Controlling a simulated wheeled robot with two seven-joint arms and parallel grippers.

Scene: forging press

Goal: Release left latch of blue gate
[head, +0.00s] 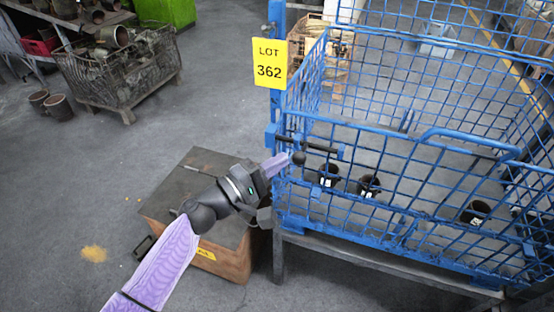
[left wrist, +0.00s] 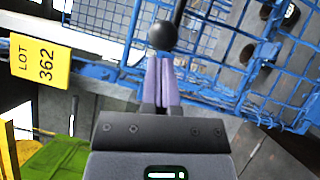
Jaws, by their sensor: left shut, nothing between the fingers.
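The blue gate (head: 400,190) is the front mesh panel of a blue wire cage. Its left latch is a dark bar (head: 322,147) with a round black knob (head: 298,158), at the gate's upper left corner. My left gripper (head: 277,163) is shut and empty, with its purple fingertips just left of the knob in the head view. In the left wrist view the fingertips (left wrist: 163,62) point at the knob (left wrist: 162,35), right at or very near it; I cannot tell if they touch. My right gripper is not in view.
A yellow LOT 362 sign (head: 270,64) hangs on the cage's left post. Several dark cups (head: 328,175) stand inside the cage. A brown box with a grey top (head: 207,170) stands below my left arm. Open grey floor lies to the left.

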